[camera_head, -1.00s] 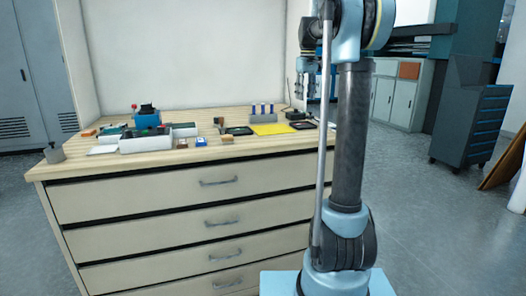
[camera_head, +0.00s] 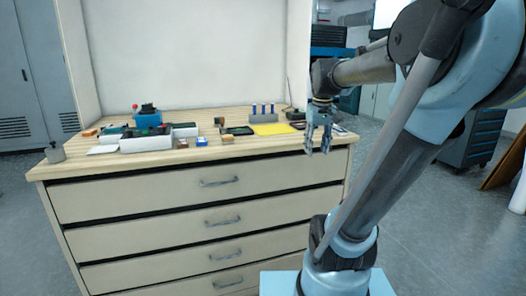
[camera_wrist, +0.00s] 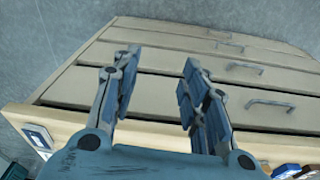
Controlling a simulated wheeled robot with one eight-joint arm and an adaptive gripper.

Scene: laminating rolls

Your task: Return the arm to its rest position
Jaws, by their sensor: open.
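My gripper (camera_head: 318,150) hangs at the right front edge of the wooden worktop in the head view, fingers pointing down. In the wrist view my gripper (camera_wrist: 155,95) has its two fingers spread wide apart with nothing between them. Past the fingers, the drawer fronts (camera_wrist: 175,100) and the floor show. My arm bends out to the right and back toward the cabinet, with its elbow high at the right of the head view.
The drawer cabinet (camera_head: 190,205) has a wooden top (camera_head: 100,160). Open floor (camera_head: 430,235) lies to the right.

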